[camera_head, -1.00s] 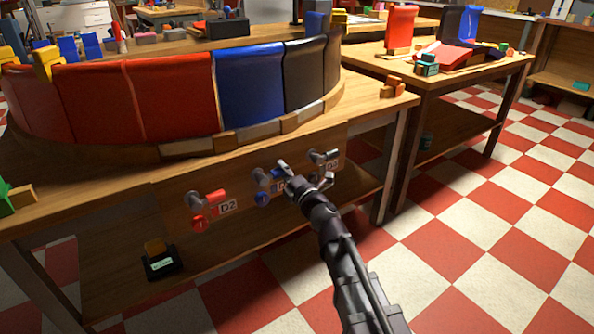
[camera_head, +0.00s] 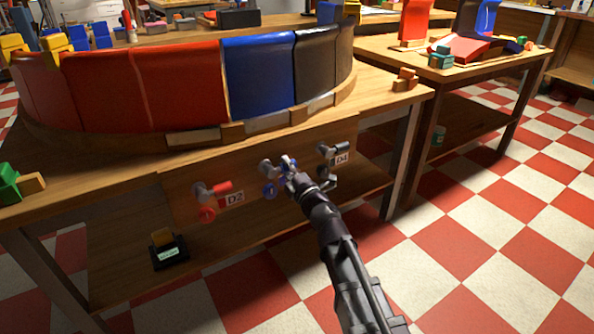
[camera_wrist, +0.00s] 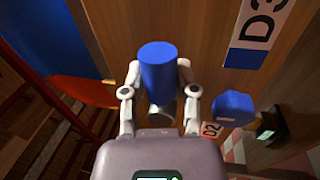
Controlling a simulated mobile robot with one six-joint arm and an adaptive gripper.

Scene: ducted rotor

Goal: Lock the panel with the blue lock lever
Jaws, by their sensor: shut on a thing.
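The blue lock lever (camera_wrist: 158,75) shows as an upright blue cylinder in the wrist view. My gripper (camera_wrist: 158,82) is shut on it, one finger on each side. In the head view my gripper (camera_head: 290,172) is at the wooden front board, and it partly hides the lever. A round blue knob (camera_head: 270,191) sits just below and left of it; the knob also shows in the wrist view (camera_wrist: 233,108), apart from my fingers. The D3 label (camera_wrist: 258,38) is beside the lever. The blue panel (camera_head: 256,80) stands upright on the table above.
A red lever with a D2 label (camera_head: 235,199) is to the left, and a dark lever with a D4 label (camera_head: 342,159) is close on the right. Red panels (camera_head: 180,85) and a dark panel (camera_head: 322,70) flank the blue one. The checkered floor at right is open.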

